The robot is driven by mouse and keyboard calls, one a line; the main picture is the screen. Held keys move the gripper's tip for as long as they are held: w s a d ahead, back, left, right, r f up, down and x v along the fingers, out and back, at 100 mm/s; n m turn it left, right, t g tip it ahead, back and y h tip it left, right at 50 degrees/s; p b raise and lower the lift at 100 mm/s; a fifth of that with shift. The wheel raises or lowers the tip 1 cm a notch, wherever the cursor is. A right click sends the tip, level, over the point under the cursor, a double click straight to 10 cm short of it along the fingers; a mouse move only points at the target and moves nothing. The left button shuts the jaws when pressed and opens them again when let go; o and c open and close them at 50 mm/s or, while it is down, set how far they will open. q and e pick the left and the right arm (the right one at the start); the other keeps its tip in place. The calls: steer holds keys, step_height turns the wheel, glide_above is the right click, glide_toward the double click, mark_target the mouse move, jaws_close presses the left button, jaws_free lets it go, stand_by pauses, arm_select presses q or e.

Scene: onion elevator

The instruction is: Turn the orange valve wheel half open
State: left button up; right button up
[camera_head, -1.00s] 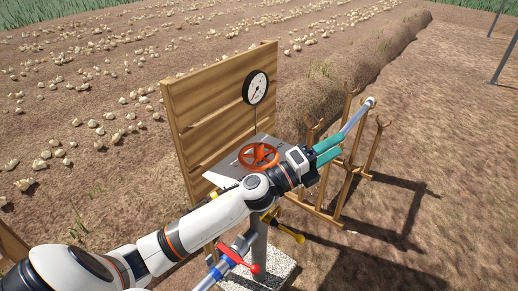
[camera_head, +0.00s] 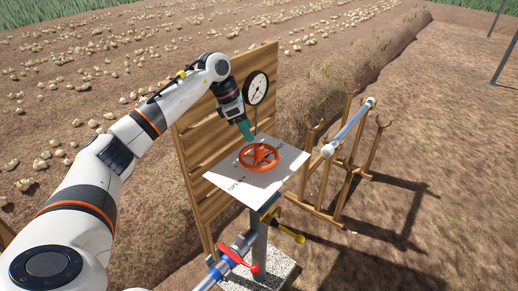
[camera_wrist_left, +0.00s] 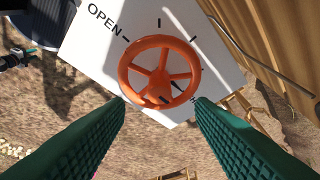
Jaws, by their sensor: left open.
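The orange valve wheel (camera_head: 259,157) is a spoked ring above a white plate (camera_head: 285,172) marked OPEN, with tick marks around it. In the left wrist view the wheel (camera_wrist_left: 160,72) lies ahead of and between my two green fingers, with the word OPEN at upper left on the plate (camera_wrist_left: 100,50). A dark pointer shows at the wheel's lower right. My left gripper (camera_head: 250,138) points down just above the wheel's far side. It is open and empty; whether a fingertip touches the rim cannot be told. My right gripper is not in view.
A wooden board (camera_head: 200,125) with a round gauge (camera_head: 256,88) stands behind the wheel. A red lever (camera_head: 238,258) and yellow handle (camera_head: 289,232) sit below on pipes. A wooden rack (camera_head: 345,165) holding a grey rod (camera_head: 350,126) stands to the right.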

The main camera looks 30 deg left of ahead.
mark_target(257, 146)
arm_select(q)
steer(key=p+x, duration=0.1)
steer(key=x, duration=0.8)
steer(key=shift+w+d+f, duration=0.1)
steer(key=shift+c, duration=0.5)
steer(key=c, duration=0.9)
